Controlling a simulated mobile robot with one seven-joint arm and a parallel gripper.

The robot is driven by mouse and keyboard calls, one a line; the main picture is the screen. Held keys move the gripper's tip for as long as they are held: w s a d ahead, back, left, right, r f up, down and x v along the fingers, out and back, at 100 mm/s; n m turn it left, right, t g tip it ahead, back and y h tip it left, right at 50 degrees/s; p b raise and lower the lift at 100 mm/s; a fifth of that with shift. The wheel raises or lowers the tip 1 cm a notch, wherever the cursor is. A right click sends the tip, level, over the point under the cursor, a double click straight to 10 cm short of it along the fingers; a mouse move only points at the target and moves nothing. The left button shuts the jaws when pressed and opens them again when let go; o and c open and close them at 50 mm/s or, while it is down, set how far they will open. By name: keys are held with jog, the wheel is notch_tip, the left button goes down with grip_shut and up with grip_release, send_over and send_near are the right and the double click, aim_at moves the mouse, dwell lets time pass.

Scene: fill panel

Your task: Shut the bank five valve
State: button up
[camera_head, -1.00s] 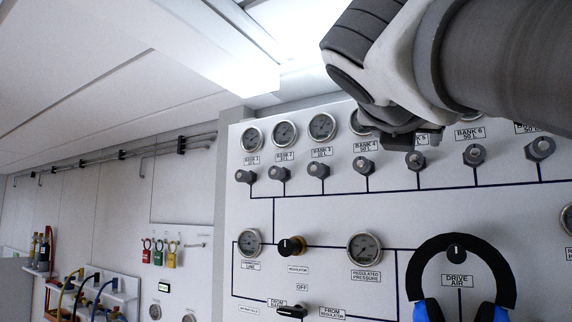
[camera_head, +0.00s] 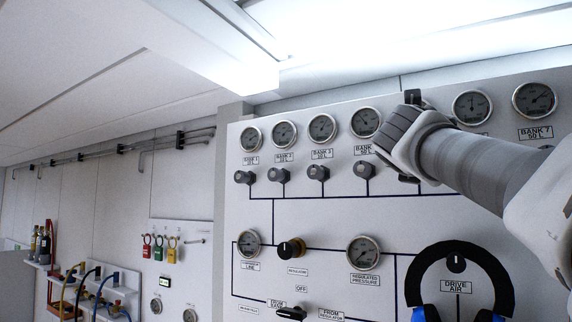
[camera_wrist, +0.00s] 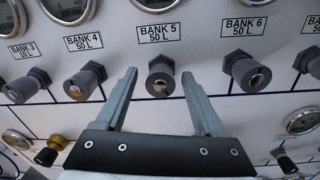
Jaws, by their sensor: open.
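The bank five valve (camera_wrist: 161,76) is a small grey knob under the label "BANK 5 50 L" (camera_wrist: 159,32) in the wrist view. My gripper (camera_wrist: 159,82) is open, with one finger on either side of that knob in the picture. I cannot tell how far the fingertips stand from the panel, and no contact with the knob shows. In the head view my gripper's hand and wrist (camera_head: 415,140) cover the bank five place, so the valve is hidden there.
The bank 4 valve (camera_wrist: 85,82) and bank 6 valve (camera_wrist: 246,72) flank it closely. Gauges (camera_head: 366,122) line the panel above. Blue-and-black headphones (camera_head: 408,280) hang around the drive air knob (camera_head: 456,264) below.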

jog(key=shift+w+d, duration=0.1)
grip_shut()
dwell(0.4)
